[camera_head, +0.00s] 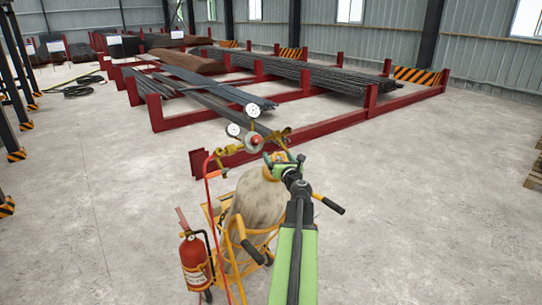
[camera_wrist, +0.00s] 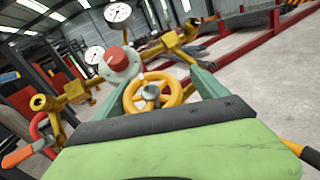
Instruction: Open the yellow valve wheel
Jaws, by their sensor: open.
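The yellow valve wheel (camera_wrist: 135,97) shows in the wrist view, with a grey hub at its centre. It sits on top of a beige gas cylinder (camera_head: 250,207), beside the brass regulator fittings. My gripper (camera_head: 281,163) is at the top of the cylinder in the head view and hides most of the wheel there. In the wrist view its green fingers (camera_wrist: 163,92) are apart, one on each side of the wheel. The wheel appears between them; I cannot tell if either finger touches it.
A red regulator knob (camera_wrist: 119,58) and round gauges (camera_head: 252,110) stand just beyond the wheel. The cylinder is on a yellow cart (camera_head: 230,262) with a red fire extinguisher (camera_head: 195,262) at its left. Red racks (camera_head: 235,156) hold rebar behind.

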